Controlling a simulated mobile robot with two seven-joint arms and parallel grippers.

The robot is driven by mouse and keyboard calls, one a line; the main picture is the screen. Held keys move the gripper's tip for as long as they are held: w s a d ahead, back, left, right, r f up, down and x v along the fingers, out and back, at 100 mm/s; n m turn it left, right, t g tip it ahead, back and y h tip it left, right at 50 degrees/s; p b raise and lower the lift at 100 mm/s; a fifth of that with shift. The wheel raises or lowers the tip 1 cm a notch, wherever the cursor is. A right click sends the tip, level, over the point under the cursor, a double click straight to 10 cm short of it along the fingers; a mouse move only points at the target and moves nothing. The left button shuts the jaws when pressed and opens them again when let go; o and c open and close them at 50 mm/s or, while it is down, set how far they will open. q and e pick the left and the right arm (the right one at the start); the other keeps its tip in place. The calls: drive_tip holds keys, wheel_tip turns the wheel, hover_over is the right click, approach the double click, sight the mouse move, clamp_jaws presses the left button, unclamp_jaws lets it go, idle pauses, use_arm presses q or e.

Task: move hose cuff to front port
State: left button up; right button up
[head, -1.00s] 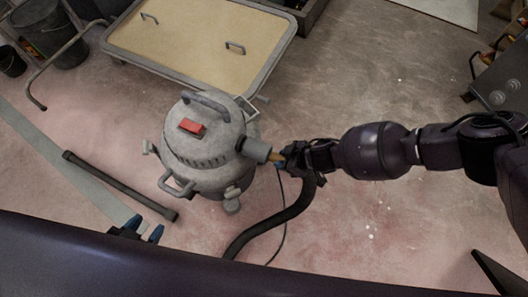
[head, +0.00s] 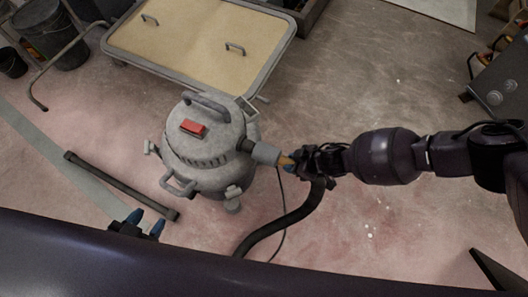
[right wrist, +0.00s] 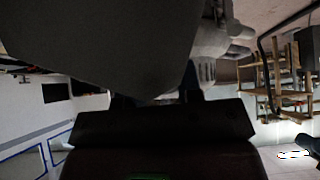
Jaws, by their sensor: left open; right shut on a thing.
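The grey hose cuff (head: 265,153) is in the head view, at the right side of the grey vacuum (head: 208,150) with a red switch. A dark stub (head: 246,145) shows between the vacuum body and the cuff. I cannot tell whether the cuff still sits over the stub's end. My right gripper (head: 288,162) is shut on the cuff from the right. The black hose (head: 290,218) hangs below it and curves down to the left. My left gripper (head: 144,222) is open and empty, low at the left. In the right wrist view a large grey surface (right wrist: 100,45) blocks much of the picture.
A dark tube (head: 120,185) lies on the floor left of the vacuum. A tan-topped cart (head: 195,40) stands behind it. Buckets (head: 37,30) are at the far left. A thin dark cable runs down by the hose.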

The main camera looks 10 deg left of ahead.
drive_tip(key=shift+s+d+p, duration=0.15)
drive_tip(key=shift+s+d, duration=0.05)
drive_tip(key=shift+d, duration=0.5)
drive_tip(key=shift+s+d+p, duration=0.15)
drive_tip(key=shift+d, duration=0.5)
